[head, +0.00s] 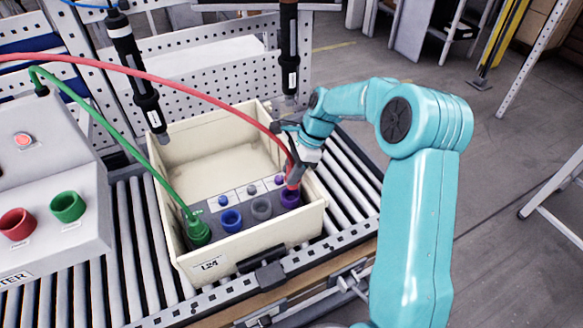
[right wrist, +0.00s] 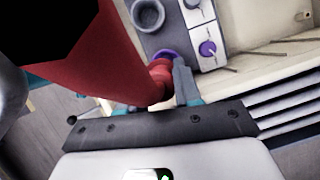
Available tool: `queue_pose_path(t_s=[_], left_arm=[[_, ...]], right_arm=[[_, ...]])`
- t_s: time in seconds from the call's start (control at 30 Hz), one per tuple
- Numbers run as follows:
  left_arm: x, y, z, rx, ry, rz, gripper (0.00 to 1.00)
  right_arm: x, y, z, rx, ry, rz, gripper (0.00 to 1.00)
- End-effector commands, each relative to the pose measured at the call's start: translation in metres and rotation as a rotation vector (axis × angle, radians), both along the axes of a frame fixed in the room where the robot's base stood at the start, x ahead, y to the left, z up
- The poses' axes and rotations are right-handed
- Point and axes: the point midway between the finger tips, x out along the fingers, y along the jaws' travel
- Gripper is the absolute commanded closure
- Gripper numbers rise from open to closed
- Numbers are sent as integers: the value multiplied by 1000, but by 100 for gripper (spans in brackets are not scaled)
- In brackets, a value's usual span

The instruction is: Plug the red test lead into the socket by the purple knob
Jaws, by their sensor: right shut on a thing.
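The red test lead (head: 150,74) arcs in from the left, and its plug (head: 294,178) is held by my right gripper (head: 292,168). The plug is right at the purple socket (head: 291,198), the rightmost in the crate's row. In the right wrist view the red plug (right wrist: 135,75) fills the left-middle and hides part of the purple socket's rim (right wrist: 166,54). How deep it sits in the socket I cannot tell. The purple knob (right wrist: 207,48) is just beside that socket. One gripper finger (right wrist: 184,84) shows against the plug. My left gripper is out of view.
The cream crate (head: 245,249) stands on a roller conveyor (head: 120,250). Grey (head: 261,209) and blue (head: 231,221) sockets are empty; a green plug (head: 198,228) sits at the left. Two black screwdrivers (head: 134,70) hang above. A grey tester box (head: 45,190) is at left.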

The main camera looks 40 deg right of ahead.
Motion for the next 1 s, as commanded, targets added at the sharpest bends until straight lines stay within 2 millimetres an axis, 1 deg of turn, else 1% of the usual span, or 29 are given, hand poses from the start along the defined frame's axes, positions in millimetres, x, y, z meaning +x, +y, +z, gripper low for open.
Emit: queue_pose_path(t_s=[0.03,0.13,0.23,1.0], left_arm=[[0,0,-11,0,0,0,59],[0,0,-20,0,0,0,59],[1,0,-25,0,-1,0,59],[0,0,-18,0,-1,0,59]], right_arm=[[1,0,-12,0,0,1,99],[2,0,-22,0,0,3,99],[2,-1,-27,0,-1,4,99],[7,-1,-26,0,0,5,99]])
